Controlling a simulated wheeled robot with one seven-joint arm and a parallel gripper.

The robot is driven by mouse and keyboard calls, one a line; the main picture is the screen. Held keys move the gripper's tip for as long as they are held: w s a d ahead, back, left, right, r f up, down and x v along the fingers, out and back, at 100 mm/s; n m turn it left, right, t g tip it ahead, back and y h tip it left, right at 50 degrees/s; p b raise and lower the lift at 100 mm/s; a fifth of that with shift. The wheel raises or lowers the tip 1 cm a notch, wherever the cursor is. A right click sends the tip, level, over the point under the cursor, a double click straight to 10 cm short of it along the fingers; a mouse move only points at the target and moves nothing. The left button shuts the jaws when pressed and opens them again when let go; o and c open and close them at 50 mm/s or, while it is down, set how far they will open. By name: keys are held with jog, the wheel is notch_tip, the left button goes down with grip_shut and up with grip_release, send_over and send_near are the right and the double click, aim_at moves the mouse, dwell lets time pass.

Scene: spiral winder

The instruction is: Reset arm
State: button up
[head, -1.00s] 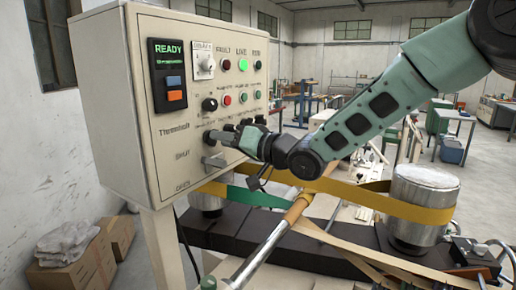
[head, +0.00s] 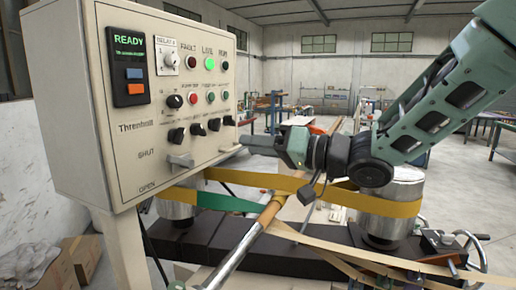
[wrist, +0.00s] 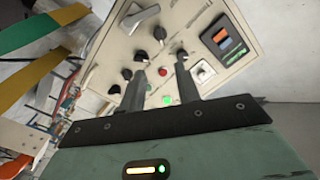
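My gripper (head: 246,141) is just right of the beige control panel (head: 85,100) in the head view, at the height of its lower knobs. In the wrist view my gripper (wrist: 162,75) has its two dark fingers apart, with nothing between them but the panel face behind. The panel (wrist: 245,65) appears tilted there. In the head view the panel has a READY screen (head: 128,42), a lit green LIVE lamp (head: 210,63), a row of black knobs (head: 197,129) and a grey lever (head: 180,161) between the SHUT and OPEN labels.
Yellow and green belts (head: 265,180) run between two metal drums below my arm. A wooden-and-metal bar (head: 268,212) slants across the dark machine base (head: 185,240). Cardboard boxes (head: 80,255) stand at lower left.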

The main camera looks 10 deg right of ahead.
jog(key=s+f+g+h+b, duration=0.1)
jog(key=s+f+h, duration=0.15)
jog(key=f, duration=0.35)
jog(key=s+a+f+g+h+b, duration=0.1)
jog(key=s+f+h+b, duration=0.1)
jog(key=f+h, duration=0.25)
jog(key=s+f+g+h+b, duration=0.1)
jog(key=s+f+h, duration=0.1)
jog(key=f, duration=0.5)
jog(key=s+d+f+n+g+h+b, duration=0.1)
jog(key=s+f+g, duration=0.3)
jog(key=s, duration=0.6)
jog(key=s+d+f+n+g+h+b, duration=0.1)
jog(key=s+f+n+g+h, duration=0.2)
jog(key=s, duration=0.8)
notch_tip(320, 180, down, 2)
jog(key=shift+s+d+f+n+g+h, duration=0.15)
jog(key=shift+d+f+n+g+h, duration=0.15)
jog(key=shift+g, duration=0.2)
